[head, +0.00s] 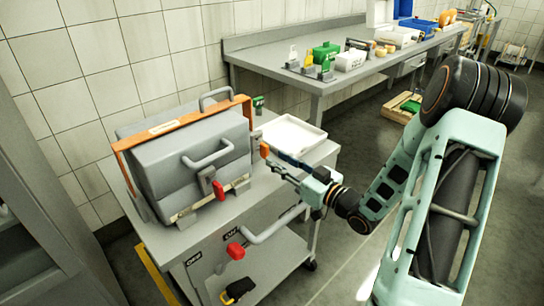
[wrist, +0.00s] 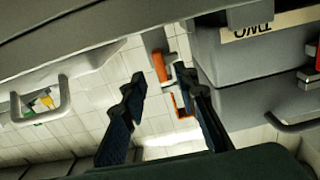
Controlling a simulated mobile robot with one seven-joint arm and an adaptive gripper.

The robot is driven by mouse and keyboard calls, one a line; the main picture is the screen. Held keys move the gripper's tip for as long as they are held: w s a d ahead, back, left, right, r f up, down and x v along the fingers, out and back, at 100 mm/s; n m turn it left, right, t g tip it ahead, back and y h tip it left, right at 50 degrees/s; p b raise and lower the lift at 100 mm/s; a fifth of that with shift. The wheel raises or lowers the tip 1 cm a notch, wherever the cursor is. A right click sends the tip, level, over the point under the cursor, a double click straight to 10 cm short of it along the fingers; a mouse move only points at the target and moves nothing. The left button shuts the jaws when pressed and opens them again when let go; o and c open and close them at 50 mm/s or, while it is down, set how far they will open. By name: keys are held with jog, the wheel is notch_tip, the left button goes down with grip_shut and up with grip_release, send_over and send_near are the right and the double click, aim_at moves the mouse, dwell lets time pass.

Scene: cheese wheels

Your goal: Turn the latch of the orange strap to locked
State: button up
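The orange strap (head: 180,127) runs over the top of a grey lidded case on a steel cart. Its orange latch handle (head: 263,151) sticks out at the case's right side. My gripper (head: 274,160) is right beside this handle, level with it. In the wrist view my gripper (wrist: 160,80) is open, with two dark fingers apart. The orange latch handle (wrist: 159,66) shows between the fingertips, nearer the right finger. A thin orange hook-shaped piece (wrist: 182,106) shows partly behind the right finger. I cannot tell whether a finger touches the handle.
The grey case (head: 195,165) has a front handle and a red-handled clasp (head: 218,190). A white tray (head: 292,138) lies on the cart behind my gripper. A red-knobbed lever (head: 235,250) is on the cart's front. A long bench (head: 300,80) with containers stands behind.

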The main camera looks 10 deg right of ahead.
jog(key=v, duration=0.8)
